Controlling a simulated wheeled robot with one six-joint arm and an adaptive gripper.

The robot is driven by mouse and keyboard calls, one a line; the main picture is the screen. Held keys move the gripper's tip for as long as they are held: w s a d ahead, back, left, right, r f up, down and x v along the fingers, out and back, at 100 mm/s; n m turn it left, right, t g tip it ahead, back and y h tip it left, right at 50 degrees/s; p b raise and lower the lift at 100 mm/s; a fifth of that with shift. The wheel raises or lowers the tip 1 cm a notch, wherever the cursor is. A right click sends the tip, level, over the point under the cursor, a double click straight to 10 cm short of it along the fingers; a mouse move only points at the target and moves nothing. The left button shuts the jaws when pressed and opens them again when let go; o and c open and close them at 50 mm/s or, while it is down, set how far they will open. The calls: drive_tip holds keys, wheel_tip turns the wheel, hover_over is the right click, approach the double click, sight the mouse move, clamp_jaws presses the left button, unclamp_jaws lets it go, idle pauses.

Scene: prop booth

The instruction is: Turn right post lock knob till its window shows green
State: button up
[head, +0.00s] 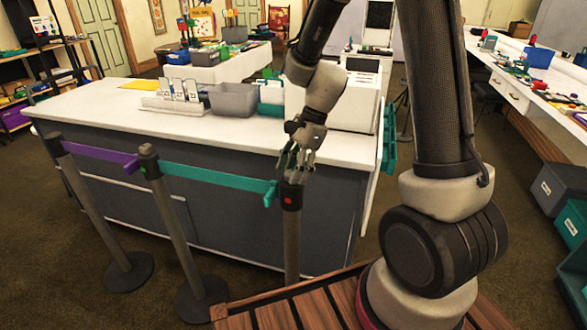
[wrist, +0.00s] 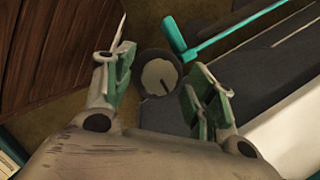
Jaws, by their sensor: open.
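The right post (head: 291,240) stands upright in front of the counter, and a red window (head: 291,203) shows on its dark head. In the wrist view the round grey lock knob (wrist: 158,76) on top has a dark pointer line. My gripper (head: 295,165) is open and points down just above the post head, partly hiding the knob in the head view. In the wrist view its green-padded fingers lie on either side of the knob, with gaps. The teal belt (head: 215,178) ends in a clip (head: 270,194) beside the right post; I cannot tell whether it touches.
The middle post (head: 172,220) and left post (head: 90,205) carry a purple belt (head: 100,155) between them. The white counter (head: 110,105) lies close behind the posts, with a grey bin (head: 233,100) and card holders on it. A wooden slatted deck (head: 290,310) is in front.

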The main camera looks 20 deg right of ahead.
drive_tip(key=c, duration=1)
drive_tip(key=shift+n, duration=0.3)
drive_tip(key=n, duration=0.2)
drive_tip(key=n+g, duration=0.1)
drive_tip(key=shift+w+n+g+h, duration=0.1)
drive_tip(key=shift+n+g+h, duration=0.2)
drive_tip(key=shift+n, duration=0.1)
drive_tip(key=n+g+h, duration=0.1)
drive_tip(key=n, duration=0.3)
drive_tip(key=shift+w+a, duration=0.1)
drive_tip(key=n+h, duration=0.1)
drive_tip(key=n, duration=0.1)
drive_tip(key=n+h, duration=0.1)
drive_tip(key=n, duration=0.2)
drive_tip(key=shift+a+g, duration=0.1)
drive_tip(key=shift+g, duration=0.3)
drive_tip(key=shift+a+n+h, duration=0.1)
drive_tip(key=shift+n+h, duration=0.6)
drive_tip(key=shift+n, duration=1.3)
